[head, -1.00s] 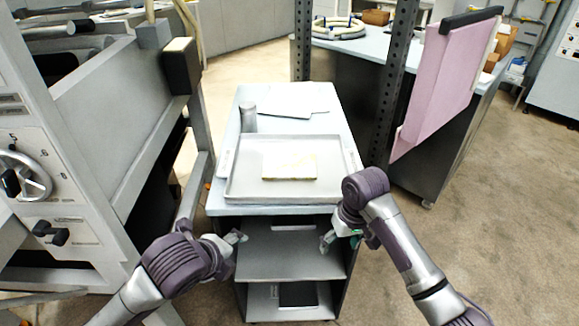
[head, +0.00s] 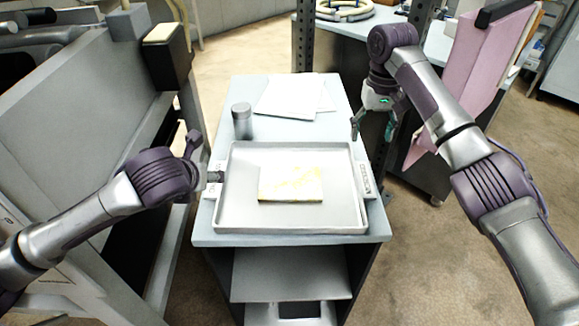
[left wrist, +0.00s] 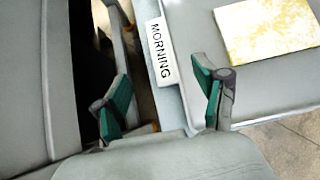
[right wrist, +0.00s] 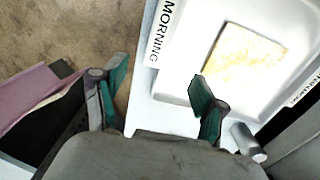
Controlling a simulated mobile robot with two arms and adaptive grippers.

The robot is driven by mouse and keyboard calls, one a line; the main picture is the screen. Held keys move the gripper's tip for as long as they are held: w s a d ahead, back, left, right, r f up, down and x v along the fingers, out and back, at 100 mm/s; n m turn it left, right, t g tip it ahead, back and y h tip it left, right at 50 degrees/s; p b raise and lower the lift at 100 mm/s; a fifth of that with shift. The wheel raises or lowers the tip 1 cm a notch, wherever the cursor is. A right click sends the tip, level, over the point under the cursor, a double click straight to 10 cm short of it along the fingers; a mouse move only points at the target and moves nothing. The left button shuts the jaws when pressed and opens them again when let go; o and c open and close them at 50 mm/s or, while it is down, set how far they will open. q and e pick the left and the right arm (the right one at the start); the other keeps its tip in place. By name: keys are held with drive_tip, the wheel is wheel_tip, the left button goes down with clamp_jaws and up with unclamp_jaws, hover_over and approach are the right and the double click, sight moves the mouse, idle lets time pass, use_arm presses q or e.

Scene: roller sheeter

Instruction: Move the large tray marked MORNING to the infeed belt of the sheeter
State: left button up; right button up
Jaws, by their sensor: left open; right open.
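The large grey metal tray (head: 237,213) lies flat on a pale blue-topped cart, with a pale yellowish slab (head: 291,184) on it. A white MORNING label (left wrist: 162,52) is on its left side; another (right wrist: 163,32) is on its right side. My left gripper (head: 214,178) is open at the tray's left side, its fingers spread either side of the label in the left wrist view. My right gripper (head: 374,128) is open and empty, above and beyond the tray's right edge. It appears apart from the tray. The infeed belt cannot be made out clearly.
The grey sheeter body (head: 70,110) stands close on the left. A dark post and a pink panel (head: 488,65) stand at right.

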sight(365, 178)
use_arm(q)
drive_tip(key=x, duration=1.1)
drive_tip(key=shift+d+f, duration=0.1)
drive_tip(key=shift+f, duration=0.15)
use_arm(e)
drive_tip(key=f, duration=0.4)
drive_tip(key=s+f, duration=0.1)
drive_tip(key=f, duration=0.7)
drive_tip(key=shift+s+d, duration=0.1)
drive_tip(key=shift+s, duration=0.3)
use_arm(q)
drive_tip(key=shift+w+f, duration=0.25)
use_arm(e)
drive_tip(key=shift+s+f, duration=0.1)
drive_tip(key=shift+f, duration=0.35)
use_arm(q)
clamp_jaws()
use_arm(e)
clamp_jaws()
use_arm(q)
drive_tip(key=shift+s+f, duration=0.1)
use_arm(e)
drive_tip(key=shift+r, duration=0.15)
